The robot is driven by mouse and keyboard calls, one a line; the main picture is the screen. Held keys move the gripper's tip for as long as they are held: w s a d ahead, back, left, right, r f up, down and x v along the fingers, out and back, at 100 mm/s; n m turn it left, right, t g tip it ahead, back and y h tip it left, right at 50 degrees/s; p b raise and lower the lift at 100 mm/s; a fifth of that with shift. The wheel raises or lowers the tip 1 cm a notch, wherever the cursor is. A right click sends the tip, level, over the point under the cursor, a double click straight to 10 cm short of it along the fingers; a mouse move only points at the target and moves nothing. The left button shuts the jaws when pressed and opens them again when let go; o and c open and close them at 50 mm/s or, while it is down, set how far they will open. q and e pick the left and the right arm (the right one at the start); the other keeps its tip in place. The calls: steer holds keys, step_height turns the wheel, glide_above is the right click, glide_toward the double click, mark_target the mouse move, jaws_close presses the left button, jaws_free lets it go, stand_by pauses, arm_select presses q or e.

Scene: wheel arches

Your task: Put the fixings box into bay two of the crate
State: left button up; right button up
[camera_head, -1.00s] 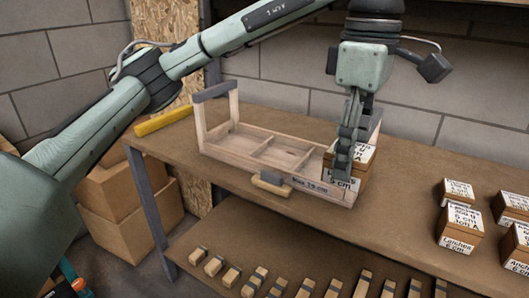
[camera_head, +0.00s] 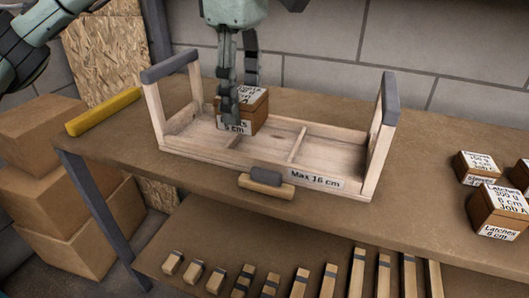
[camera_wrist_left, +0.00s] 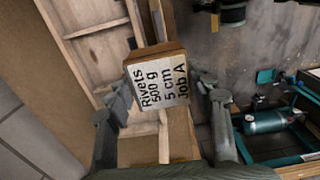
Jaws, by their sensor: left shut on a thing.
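The wooden crate (camera_head: 329,191) stands on the bench with grey-topped end posts, two dividers making three bays, and a "Max 16 cm" label. My left gripper (camera_head: 240,98) is shut on a small brown box with a white label, the fixings box (camera_head: 248,114). It holds the box over the crate, around the left divider; the exact height is hard to tell. In the left wrist view the box (camera_wrist_left: 158,80) reads "Rivets 500 g 5 cm Job A", between the fingers, with the crate (camera_wrist_left: 97,27) beyond it. The middle and right bays look empty. My right gripper is out of view.
Several labelled boxes, one a latches box (camera_head: 497,212), stand at the bench's right. A yellow bar (camera_head: 103,111) lies left of the crate, and a wooden-handled block (camera_head: 266,184) lies before it. Small wooden pieces line the lower shelf. The wall is close behind.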

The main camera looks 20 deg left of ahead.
arm_select(q)
steer(key=shift+s+a+f, duration=0.15)
steer(key=shift+a+f, duration=0.05)
steer(key=shift+a, duration=0.4)
glide_toward(267, 145)
steer(key=s+r, duration=0.1)
steer(key=s, duration=0.2)
steer(key=shift+w+f, duration=0.35)
steer(key=shift+w, duration=0.2)
steer(key=shift+w+f, duration=0.3)
steer(key=shift+w, duration=0.25)
steer(key=shift+w+f, duration=0.35)
steer(key=shift+w, duration=0.1)
step_height(267, 145, down, 4)
steer(key=shift+r, duration=0.1)
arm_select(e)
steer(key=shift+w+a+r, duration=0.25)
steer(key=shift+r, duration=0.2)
arm_select(q)
steer(key=shift+f, duration=0.25)
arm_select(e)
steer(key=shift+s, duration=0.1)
